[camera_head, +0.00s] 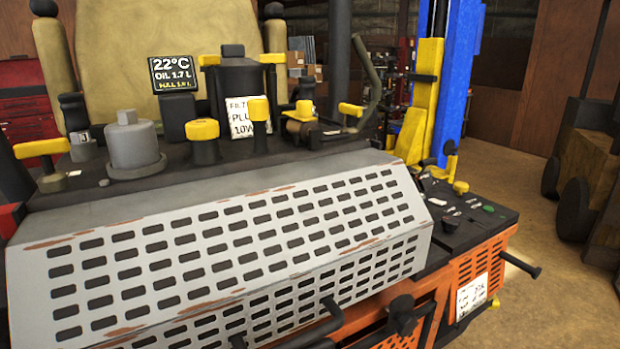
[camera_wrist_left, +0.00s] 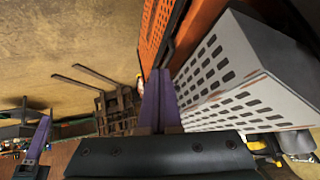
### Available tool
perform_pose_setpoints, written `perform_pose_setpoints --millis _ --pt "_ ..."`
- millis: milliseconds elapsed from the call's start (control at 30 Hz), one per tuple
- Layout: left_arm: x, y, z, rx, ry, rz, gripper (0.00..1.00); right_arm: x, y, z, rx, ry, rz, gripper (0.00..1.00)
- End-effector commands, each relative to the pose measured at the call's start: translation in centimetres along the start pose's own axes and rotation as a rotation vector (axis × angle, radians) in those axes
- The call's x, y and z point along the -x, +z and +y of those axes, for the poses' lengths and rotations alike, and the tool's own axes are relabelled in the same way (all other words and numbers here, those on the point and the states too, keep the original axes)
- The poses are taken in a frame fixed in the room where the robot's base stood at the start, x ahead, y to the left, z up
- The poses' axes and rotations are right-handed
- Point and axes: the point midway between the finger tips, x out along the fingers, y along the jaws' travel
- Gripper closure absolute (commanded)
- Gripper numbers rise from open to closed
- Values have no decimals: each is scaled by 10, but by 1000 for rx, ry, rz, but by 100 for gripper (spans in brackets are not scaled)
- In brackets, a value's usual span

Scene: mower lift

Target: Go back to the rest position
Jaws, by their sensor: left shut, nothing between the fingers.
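My left gripper (camera_wrist_left: 157,88) shows in the left wrist view, with its purple fingers together and nothing between them. It is beside the mower's perforated grey cover (camera_wrist_left: 235,85) and orange body (camera_wrist_left: 170,25); I cannot tell the exact gap. A second purple-fingered gripper, apparently my right one (camera_wrist_left: 41,135), shows at the lower left of that view, its finger opening unclear. No gripper shows in the head view. There the mower's perforated grey cover (camera_head: 230,255) fills the lower middle, with an orange body (camera_head: 480,265) at the right.
On the mower stand a grey cylinder (camera_head: 131,145), several yellow-capped parts, a display (camera_head: 173,74) and a beige seat (camera_head: 150,30). Dark handles stick out at its front. A blue post (camera_head: 462,70) stands behind. Brown floor (camera_head: 535,200) is open at the right, before a dark wheeled machine (camera_head: 575,195).

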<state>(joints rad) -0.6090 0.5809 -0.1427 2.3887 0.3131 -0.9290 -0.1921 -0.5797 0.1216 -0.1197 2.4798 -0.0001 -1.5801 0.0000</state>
Motion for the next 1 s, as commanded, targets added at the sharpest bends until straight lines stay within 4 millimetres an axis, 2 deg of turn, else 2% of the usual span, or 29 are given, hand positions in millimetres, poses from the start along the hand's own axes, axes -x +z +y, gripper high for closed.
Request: perform_pose_setpoints --millis 167,367,433,667,1000 --pt "5 24 9 236 -60 -201 100 0 0 0 1 1 0 20" --pt "21 48 28 486 -99 -405 100 0 0 0 1 1 1 20" --pt "42 36 25 505 -105 -430 100 22 -6 1 1 0 -4 20" --pt "87 -1 14 497 -103 -429 100 80 -26 3 0 0 2 20" --pt "179 -78 -8 495 -102 -428 100 197 -64 7 -2 -2 2 20"
